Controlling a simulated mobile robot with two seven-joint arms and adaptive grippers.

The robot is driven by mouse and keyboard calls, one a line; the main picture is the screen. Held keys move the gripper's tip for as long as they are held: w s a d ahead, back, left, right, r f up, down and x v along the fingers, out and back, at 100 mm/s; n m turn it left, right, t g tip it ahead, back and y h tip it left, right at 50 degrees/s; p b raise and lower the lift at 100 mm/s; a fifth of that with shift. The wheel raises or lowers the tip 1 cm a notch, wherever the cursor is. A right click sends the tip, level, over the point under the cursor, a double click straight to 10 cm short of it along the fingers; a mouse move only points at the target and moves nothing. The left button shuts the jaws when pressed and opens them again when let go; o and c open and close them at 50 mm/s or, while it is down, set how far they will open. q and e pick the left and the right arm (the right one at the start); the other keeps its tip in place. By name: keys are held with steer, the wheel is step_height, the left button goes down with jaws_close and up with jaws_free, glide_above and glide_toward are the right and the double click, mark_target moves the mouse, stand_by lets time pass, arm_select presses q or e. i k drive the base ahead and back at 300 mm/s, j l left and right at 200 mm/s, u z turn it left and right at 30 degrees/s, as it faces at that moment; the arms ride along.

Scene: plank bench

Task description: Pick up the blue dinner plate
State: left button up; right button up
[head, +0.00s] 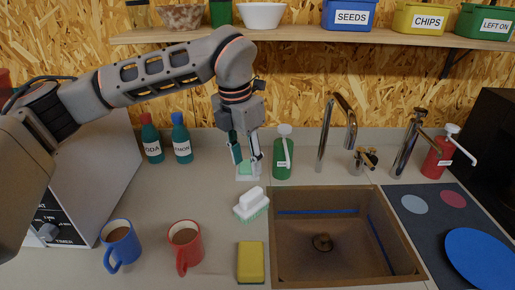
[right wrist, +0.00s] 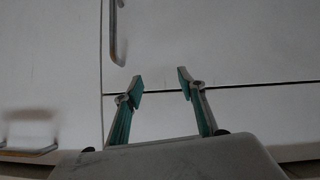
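The blue dinner plate (head: 482,258) lies on the dark mat at the right edge of the head view, partly cut off by the frame. My left gripper (head: 246,160) points down over the back of the counter, left of the green pump bottle and far from the plate. Its fingers are apart, above or around a small pale green-and-white item (head: 248,173); I cannot tell whether they touch it. My right gripper (right wrist: 161,82) shows in the right wrist view, open and empty, in front of pale cupboard fronts. It is not visible in the head view.
A sink (head: 330,240) lies between my left gripper and the dark mat (head: 425,228). Taps (head: 325,135) and a red pump bottle (head: 437,158) stand behind.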

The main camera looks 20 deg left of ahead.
mark_target(485, 262)
steer(key=k, duration=1)
